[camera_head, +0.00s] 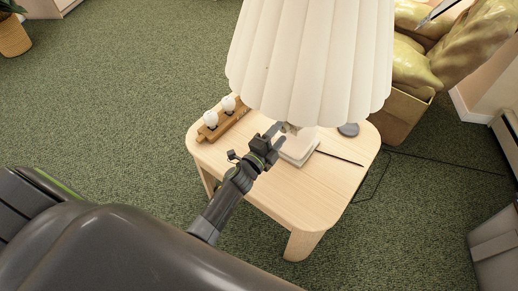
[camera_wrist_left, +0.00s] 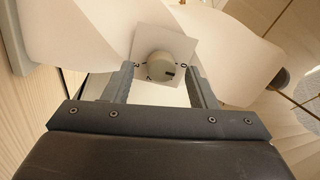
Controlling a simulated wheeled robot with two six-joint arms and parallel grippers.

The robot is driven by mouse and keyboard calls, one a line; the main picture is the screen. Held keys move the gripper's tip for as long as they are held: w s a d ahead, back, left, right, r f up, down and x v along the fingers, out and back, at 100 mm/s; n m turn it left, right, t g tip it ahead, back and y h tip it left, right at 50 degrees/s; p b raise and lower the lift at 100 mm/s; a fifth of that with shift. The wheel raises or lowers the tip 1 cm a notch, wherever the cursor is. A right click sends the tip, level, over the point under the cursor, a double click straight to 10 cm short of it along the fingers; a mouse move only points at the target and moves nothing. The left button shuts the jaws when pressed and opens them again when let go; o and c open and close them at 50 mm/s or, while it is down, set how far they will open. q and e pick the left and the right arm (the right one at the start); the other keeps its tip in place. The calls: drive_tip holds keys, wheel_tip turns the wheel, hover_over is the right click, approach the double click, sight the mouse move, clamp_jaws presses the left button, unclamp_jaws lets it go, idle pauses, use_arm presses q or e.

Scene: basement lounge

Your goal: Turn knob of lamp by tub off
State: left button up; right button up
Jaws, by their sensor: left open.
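The lamp (camera_head: 310,60) has a wide white pleated shade and a pale block-like base (camera_head: 297,146) on a small wooden table (camera_head: 312,196). My left gripper (camera_head: 281,131) is open, just below the shade's lower edge at the base. In the left wrist view a round pale knob (camera_wrist_left: 160,66) with a dark mark sits on a white square plate (camera_wrist_left: 163,40) with small dark markings. The knob lies between the open fingers of my left gripper (camera_wrist_left: 160,72), with gaps visible on both sides. The head view hides the knob behind the gripper and shade. My right gripper is not in view.
A wooden holder with two white bulbs (camera_head: 222,117) stands left of the gripper. A dark round disc (camera_head: 348,130) and a thin dark stick (camera_head: 340,158) lie right of the base. Green carpet (camera_head: 130,110) is open at left.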

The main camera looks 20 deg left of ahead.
use_arm(q)
drive_tip(key=v, duration=1.6)
drive_tip(key=shift+s+a, duration=0.1)
